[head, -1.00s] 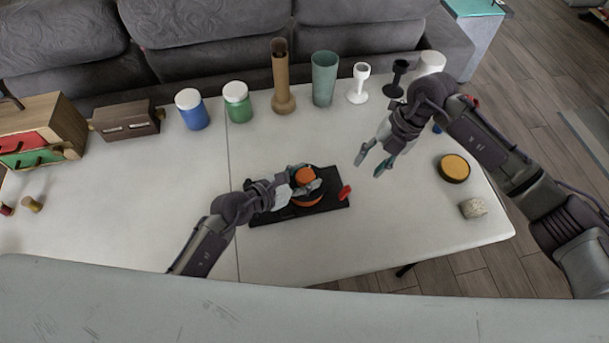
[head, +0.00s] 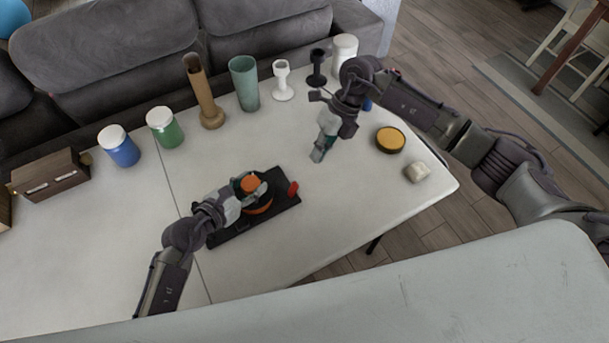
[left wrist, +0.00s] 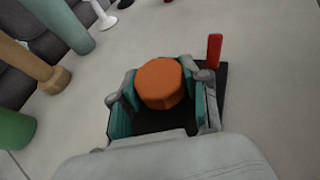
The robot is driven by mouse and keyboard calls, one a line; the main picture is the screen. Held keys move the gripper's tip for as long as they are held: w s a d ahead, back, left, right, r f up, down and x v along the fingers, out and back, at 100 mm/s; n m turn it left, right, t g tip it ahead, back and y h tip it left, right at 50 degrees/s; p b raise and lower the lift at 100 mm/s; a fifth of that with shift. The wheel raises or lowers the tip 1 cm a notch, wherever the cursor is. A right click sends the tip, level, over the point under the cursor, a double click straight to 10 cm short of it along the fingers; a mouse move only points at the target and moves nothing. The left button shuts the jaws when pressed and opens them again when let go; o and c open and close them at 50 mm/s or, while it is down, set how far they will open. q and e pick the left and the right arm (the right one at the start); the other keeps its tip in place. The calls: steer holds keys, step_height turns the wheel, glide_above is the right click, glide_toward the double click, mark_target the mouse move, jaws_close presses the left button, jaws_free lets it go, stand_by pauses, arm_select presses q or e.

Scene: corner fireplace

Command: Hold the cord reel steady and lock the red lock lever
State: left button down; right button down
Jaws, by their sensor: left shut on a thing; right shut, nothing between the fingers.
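The cord reel (head: 260,207) has an orange knob (head: 250,183) on top and sits on a black base plate (head: 286,205) on the white table. The red lock lever (head: 293,187) stands at the right end of the plate; in the left wrist view the red lever (left wrist: 214,50) is upright, just right of the gripper. My left gripper (head: 250,188) is shut on the orange knob; its teal-padded fingers flank the knob (left wrist: 160,83) in the left wrist view. My right gripper (head: 318,155) is shut and empty, above the table, up and right of the lever and apart from it.
Along the back stand blue (head: 119,147) and green (head: 165,128) jars, a brown vase (head: 202,92), a teal cup (head: 243,84), and white (head: 283,80) and black (head: 317,68) goblets. A yellow-topped tin (head: 390,140) and a pale block (head: 417,172) lie right. Table between lever and tin is clear.

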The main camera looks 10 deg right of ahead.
mark_target(293, 189)
steer(key=w+d+f+n+y, duration=0.1)
steer(key=d+n, duration=0.5)
steer(key=n, duration=1.1)
steer(key=shift+w+f+y, duration=0.4)
steer(key=shift+w+y, duration=0.05)
steer(key=shift+y, duration=0.05)
steer(key=shift+a, duration=0.1)
steer(key=x, duration=1)
steer(key=shift+s, duration=0.25)
steer(key=shift+s+a+r, duration=0.15)
steer(key=shift+a+r, duration=0.1)
steer(key=shift+a, duration=0.35)
steer(key=shift+s+a+r, duration=0.15)
steer(key=shift+a+r, duration=0.15)
steer(key=shift+a, duration=0.25)
steer(key=shift+s+a+r, duration=0.2)
steer(key=shift+a+r, duration=0.1)
steer(key=shift+a, duration=0.3)
